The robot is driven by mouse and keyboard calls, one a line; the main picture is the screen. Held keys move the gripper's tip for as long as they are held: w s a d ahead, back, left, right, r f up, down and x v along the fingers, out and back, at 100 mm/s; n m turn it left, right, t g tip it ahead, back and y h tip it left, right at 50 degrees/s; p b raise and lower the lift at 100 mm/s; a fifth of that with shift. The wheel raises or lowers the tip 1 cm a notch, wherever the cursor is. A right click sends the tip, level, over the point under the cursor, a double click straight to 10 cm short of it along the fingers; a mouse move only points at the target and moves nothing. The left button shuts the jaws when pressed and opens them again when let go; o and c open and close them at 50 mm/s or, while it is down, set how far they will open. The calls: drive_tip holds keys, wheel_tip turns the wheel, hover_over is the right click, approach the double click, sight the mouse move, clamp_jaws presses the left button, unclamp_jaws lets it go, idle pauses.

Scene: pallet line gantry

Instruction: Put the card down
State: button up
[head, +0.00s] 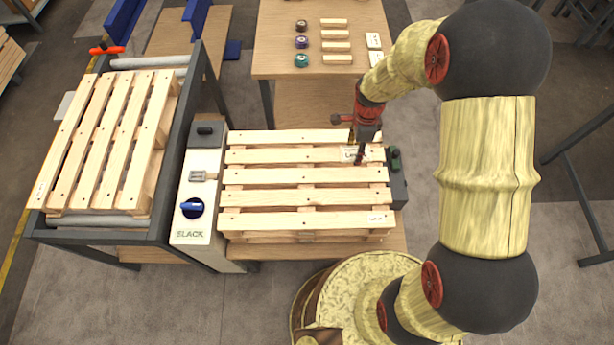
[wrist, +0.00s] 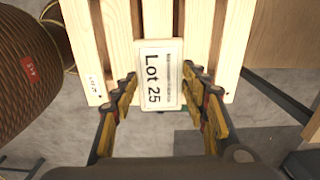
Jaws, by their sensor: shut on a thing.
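In the head view my gripper (head: 358,152) points down over the back right of the slatted wooden pallet (head: 305,197). The card (head: 350,154) shows there beside the fingers, partly hidden. The same pallet fills the upper middle of the wrist view (wrist: 115,30). I cannot tell whether the card touches the slats.
A white panel (head: 205,225) with a blue knob, marked "SLACK", stands left of the pallet. A green clamp-like part (head: 395,160) is at its right. Another pallet (head: 110,140) lies on rollers at left. A back table (head: 275,60) holds wooden blocks, coloured round things and white cards.

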drive_tip(key=s+a+f+b, duration=0.2)
drive_tip(key=s+a+f, duration=0.35)
drive_tip(key=a, duration=0.25)
drive_tip(key=b, duration=0.2)
hover_over(320, 197)
drive_tip(key=f, duration=0.3)
drive_tip(key=shift+w+d+f, duration=0.25)
drive_tip(key=shift+d, duration=0.1)
drive_tip(key=shift+s+a+f, duration=0.15)
drive_tip(key=shift+f, duration=0.1)
drive_tip(key=shift+s+a+f+b, duration=0.15)
drive_tip(key=shift+f+b, duration=0.6)
drive_tip(key=shift+f, duration=0.95)
drive_tip(key=shift+f, duration=0.2)
drive_tip(key=o, duration=1)
drive_tip(key=shift+o, duration=0.7)
drive_tip(key=shift+r, duration=0.2)
